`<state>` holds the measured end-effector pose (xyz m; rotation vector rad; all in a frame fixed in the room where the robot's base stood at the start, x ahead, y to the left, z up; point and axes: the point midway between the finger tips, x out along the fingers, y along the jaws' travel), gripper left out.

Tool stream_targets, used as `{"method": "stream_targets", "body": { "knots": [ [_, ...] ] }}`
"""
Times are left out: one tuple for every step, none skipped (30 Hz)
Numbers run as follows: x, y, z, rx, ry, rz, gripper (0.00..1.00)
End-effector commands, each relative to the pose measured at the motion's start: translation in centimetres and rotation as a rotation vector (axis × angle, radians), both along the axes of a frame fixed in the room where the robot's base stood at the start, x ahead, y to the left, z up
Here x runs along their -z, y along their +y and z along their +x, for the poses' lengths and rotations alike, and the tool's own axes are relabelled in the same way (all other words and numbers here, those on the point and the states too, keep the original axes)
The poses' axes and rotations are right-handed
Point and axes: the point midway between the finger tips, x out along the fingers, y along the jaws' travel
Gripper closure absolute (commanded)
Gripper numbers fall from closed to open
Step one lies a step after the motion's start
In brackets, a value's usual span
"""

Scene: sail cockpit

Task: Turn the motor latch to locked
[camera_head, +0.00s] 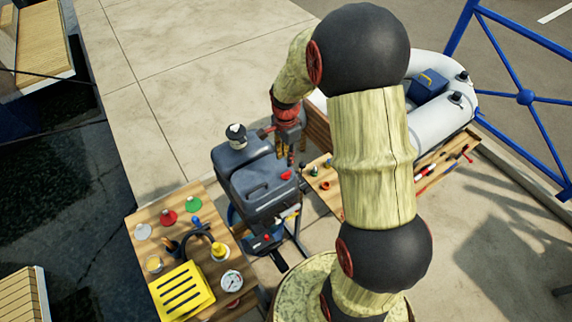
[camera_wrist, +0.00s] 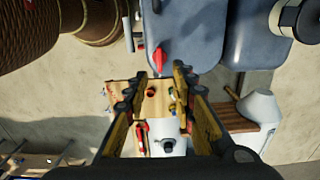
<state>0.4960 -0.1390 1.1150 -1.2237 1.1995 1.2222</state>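The dark grey outboard motor (camera_head: 250,185) stands in the middle of the head view, and part of its grey casing (camera_wrist: 190,30) fills the top of the wrist view. A red part (camera_head: 287,175) shows on its right side. In the wrist view a red pointed lever (camera_wrist: 158,60) sits at the casing's edge, apparently the latch; its setting is unclear. My gripper (camera_head: 290,158) hangs just behind the red part in the head view. In the wrist view my gripper (camera_wrist: 157,85) is open, its fingers apart and empty, with the lever just beyond the fingertips. No contact is visible.
A wooden bench (camera_head: 176,212) at left holds a yellow slotted box (camera_head: 182,291), a gauge (camera_head: 231,282) and several coloured pieces. Another wooden bench (camera_head: 325,192) with small items stands right of the motor. A grey inflatable boat (camera_head: 437,105) lies behind. The paving behind the motor is clear.

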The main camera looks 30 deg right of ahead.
Motion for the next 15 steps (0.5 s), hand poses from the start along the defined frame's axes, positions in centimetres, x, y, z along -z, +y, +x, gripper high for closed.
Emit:
{"method": "stream_targets", "body": {
  "knots": [
    [-0.8, 0.0, 0.0, 0.000, -0.001, 0.000, 0.74],
    [-1.2, 0.0, 0.0, 0.000, -0.001, 0.000, 0.74],
    [-1.7, 0.0, 0.0, 0.000, -0.001, -0.001, 0.74],
    [-2.0, 0.0, 0.0, 0.000, -0.001, 0.000, 0.74],
    [-2.3, 0.0, 0.0, 0.000, -0.001, 0.000, 0.74],
    [-2.6, 0.0, 0.0, 0.000, 0.000, 0.000, 0.74],
    [-2.7, 0.0, 0.0, 0.000, 0.000, 0.000, 0.74],
    [-2.9, 0.0, 0.0, 0.000, 0.000, 0.000, 0.74],
    [-2.9, 0.0, 0.0, 0.000, 0.000, 0.000, 0.74],
    [-3.0, 0.0, 0.0, 0.000, 0.001, 0.000, 0.74],
    [-3.0, 0.0, 0.0, 0.000, 0.001, 0.000, 0.74],
    [-3.0, 0.0, 0.0, 0.000, 0.001, 0.000, 0.74],
    [-3.0, 0.0, 0.0, 0.000, 0.001, 0.000, 0.74],
    [-3.0, 0.0, 0.0, 0.000, 0.001, 0.000, 0.74],
    [-3.0, 0.0, 0.0, 0.000, 0.001, 0.000, 0.74]
  ]
}}
